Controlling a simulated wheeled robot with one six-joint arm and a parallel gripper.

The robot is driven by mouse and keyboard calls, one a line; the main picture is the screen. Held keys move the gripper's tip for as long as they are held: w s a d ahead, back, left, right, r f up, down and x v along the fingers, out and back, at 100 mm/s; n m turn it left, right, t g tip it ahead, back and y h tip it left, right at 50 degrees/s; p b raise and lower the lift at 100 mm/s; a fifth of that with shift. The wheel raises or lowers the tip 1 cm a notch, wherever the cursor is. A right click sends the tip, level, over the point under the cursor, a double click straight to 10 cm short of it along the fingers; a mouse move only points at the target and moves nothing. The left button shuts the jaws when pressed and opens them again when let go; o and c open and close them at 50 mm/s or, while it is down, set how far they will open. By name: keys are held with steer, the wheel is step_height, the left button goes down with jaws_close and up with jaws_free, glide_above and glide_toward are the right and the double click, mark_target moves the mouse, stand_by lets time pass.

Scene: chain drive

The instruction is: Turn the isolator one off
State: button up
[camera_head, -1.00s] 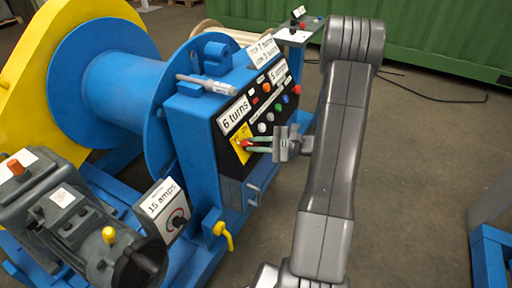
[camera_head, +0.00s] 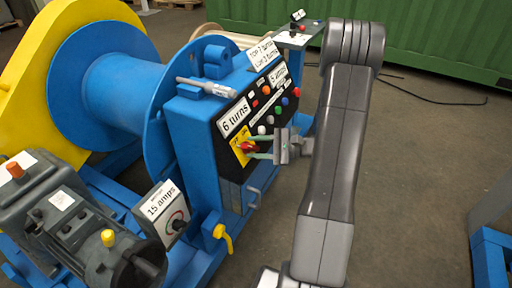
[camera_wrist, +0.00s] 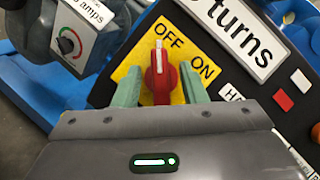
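The isolator is a red rotary handle (camera_wrist: 160,78) on a yellow plate (camera_wrist: 133,72) marked OFF and ON. In the wrist view the white mark on the handle points up, beside the word OFF and away from ON. My gripper (camera_wrist: 161,82) has one green finger on each side of the handle. The fingers stand a little apart from it, with narrow gaps showing. In the head view the red handle (camera_head: 248,148) shows at the lower left of the control panel, with my gripper (camera_head: 258,150) reaching it from the right.
The panel face holds several coloured buttons (camera_head: 285,101) and a "6 turns" label (camera_head: 234,117) close to the handle. A "15 amps" dial box (camera_head: 165,212) and a yellow lever (camera_head: 223,236) are lower left. Open floor (camera_head: 415,180) lies to the right.

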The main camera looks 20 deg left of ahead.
steer(key=p+v, duration=0.1)
steer(key=v, duration=1.2)
steer(key=shift+d, duration=0.35)
steer(key=b+x, duration=0.1)
steer(key=x, duration=1.3)
steer(key=shift+w, duration=0.1)
steer(key=shift+d, duration=0.1)
